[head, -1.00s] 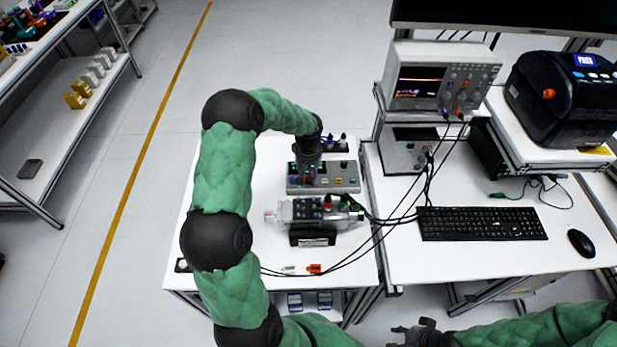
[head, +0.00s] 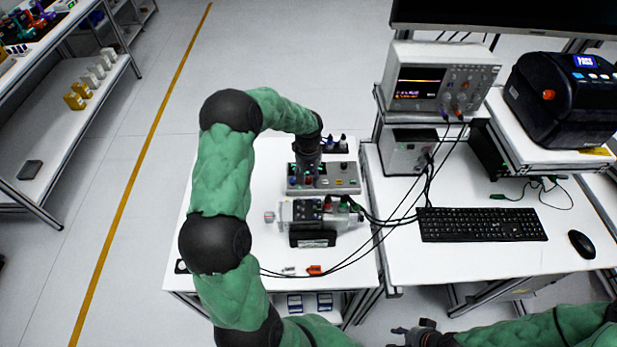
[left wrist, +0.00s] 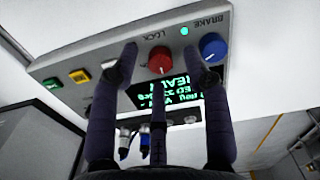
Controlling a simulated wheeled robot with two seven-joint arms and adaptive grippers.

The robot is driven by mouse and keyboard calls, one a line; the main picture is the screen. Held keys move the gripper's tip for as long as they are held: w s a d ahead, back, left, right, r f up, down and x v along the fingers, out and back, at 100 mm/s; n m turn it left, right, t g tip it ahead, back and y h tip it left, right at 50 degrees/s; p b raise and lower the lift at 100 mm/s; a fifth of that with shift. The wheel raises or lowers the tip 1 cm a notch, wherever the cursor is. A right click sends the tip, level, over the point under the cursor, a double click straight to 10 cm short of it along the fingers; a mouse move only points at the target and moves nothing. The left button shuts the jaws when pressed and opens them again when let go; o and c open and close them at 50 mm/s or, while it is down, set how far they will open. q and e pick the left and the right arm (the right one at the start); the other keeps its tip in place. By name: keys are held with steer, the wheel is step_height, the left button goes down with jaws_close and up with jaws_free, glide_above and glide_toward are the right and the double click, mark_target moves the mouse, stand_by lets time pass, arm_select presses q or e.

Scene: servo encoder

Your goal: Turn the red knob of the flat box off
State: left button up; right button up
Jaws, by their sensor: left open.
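The flat grey box (head: 342,186) lies on the white table, with my left gripper (head: 308,174) over its left part. In the left wrist view, the box (left wrist: 75,62) fills the upper part, tilted. Its red knob (left wrist: 160,60), beside the upside-down word LOCK, shows between the fingertips of my open left gripper (left wrist: 160,62). I cannot tell whether a finger touches the knob. A blue knob (left wrist: 212,46) by the word BRAKE is just right of the right finger. A lit display (left wrist: 172,92) is partly hidden by the fingers. My right gripper (head: 418,332) is at the bottom edge, its jaws unclear.
A servo unit on a black stand (head: 313,238) is directly in front of the box. Black cables run right toward the oscilloscope (head: 443,78). A small orange piece (head: 314,270) lies near the table's front. A keyboard (head: 482,224) is on the right bench.

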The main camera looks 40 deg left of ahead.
mark_target(309, 180)
arm_select(q)
step_height(309, 180, up, 11)
stand_by(0.4)
steer(key=shift+s+d+f, duration=0.1)
steer(key=shift+f, duration=0.05)
stand_by(0.4)
